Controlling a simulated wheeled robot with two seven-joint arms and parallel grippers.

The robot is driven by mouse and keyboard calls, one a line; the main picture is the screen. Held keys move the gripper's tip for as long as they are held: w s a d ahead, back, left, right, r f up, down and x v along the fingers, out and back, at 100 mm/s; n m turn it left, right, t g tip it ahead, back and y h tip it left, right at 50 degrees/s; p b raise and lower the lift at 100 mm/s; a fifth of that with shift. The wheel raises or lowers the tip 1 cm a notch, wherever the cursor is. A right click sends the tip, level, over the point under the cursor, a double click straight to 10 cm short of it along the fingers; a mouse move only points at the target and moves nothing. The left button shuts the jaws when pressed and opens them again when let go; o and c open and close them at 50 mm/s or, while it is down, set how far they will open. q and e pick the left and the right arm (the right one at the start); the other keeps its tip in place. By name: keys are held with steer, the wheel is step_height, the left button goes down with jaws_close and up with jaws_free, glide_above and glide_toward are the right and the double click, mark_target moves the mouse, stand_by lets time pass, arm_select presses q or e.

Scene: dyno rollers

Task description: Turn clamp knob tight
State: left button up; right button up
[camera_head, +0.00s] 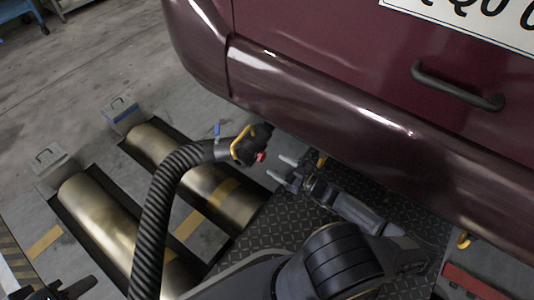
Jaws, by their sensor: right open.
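A black corrugated hose (160,205) rises from the bottom and bends right to a dark nozzle (259,133) under the car's bumper. A yellow clamp part (240,146) sits at that end of the hose. A small red knob (261,157) shows just below it. My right gripper (281,168) is open, its two pale fingertips pointing left, a little right of and below the red knob. Nothing is visible between the fingers. My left gripper (55,291) shows only partly at the bottom left edge, and its jaws cannot be made out.
A maroon car's rear bumper (330,130) fills the upper right, close above the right gripper. Brass-coloured rollers (95,225) lie in the floor at left and middle. A dark tread plate (260,235) lies below my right arm. Open concrete floor is at the upper left.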

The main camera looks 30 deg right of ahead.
mark_target(263, 158)
steer(key=b+x, duration=0.1)
steer(key=x, duration=0.5)
steer(key=shift+w+a+b, duration=0.1)
steer(key=shift+b, duration=0.2)
steer(key=shift+c, duration=0.3)
steer(key=c, duration=0.9)
